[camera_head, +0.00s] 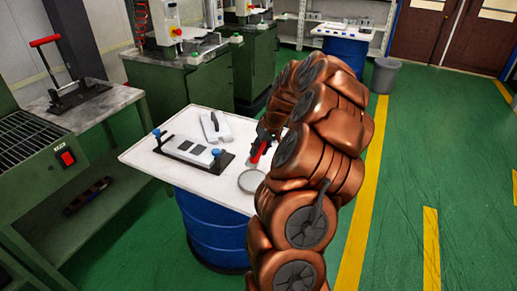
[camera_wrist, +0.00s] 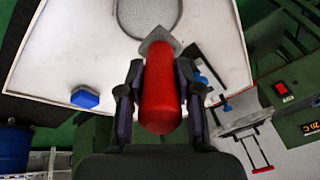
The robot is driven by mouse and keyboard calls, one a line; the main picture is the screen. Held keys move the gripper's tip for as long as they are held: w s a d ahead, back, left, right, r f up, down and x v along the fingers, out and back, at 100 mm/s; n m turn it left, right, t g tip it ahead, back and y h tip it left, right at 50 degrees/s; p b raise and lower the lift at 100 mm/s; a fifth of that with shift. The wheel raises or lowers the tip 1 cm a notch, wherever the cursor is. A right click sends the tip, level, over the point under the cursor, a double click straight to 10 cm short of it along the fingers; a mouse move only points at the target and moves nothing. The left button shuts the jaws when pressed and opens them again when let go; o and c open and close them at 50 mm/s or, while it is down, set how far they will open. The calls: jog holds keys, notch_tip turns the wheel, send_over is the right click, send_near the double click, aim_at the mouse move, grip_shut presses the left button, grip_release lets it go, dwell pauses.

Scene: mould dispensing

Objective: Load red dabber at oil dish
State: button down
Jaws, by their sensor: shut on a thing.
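The red dabber (camera_wrist: 161,92) is held between the two dark fingers of my gripper (camera_wrist: 159,72). Its grey angular head (camera_wrist: 158,42) points toward the oil dish in the wrist view. The round grey oil dish (camera_head: 251,181) lies on the white tabletop (camera_head: 205,183), and its mesh-like surface also shows at the top of the wrist view (camera_wrist: 150,12). In the head view the red dabber (camera_head: 259,152) shows just behind the dish, with my gripper (camera_head: 264,142) partly hidden by my arm. The dabber head appears apart from the dish; its exact height is unclear.
A mould on a black base (camera_head: 194,151) with blue knobs stands left of the dish. A white part with a dark handle (camera_head: 214,126) lies behind it. A blue drum (camera_head: 213,228) supports the tabletop. Green machines stand to the left and behind.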

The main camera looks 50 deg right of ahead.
notch_tip(320, 180, down, 6)
dwell(0.7)
jog(key=shift+f+b, duration=0.35)
jog(key=shift+f, duration=0.2)
dwell(1.2)
jog(key=shift+a+f+b, duration=0.1)
jog(key=shift+f+b, duration=0.05)
jog(key=shift+b, duration=0.3)
dwell(2.1)
jog(key=shift+r, duration=3.6)
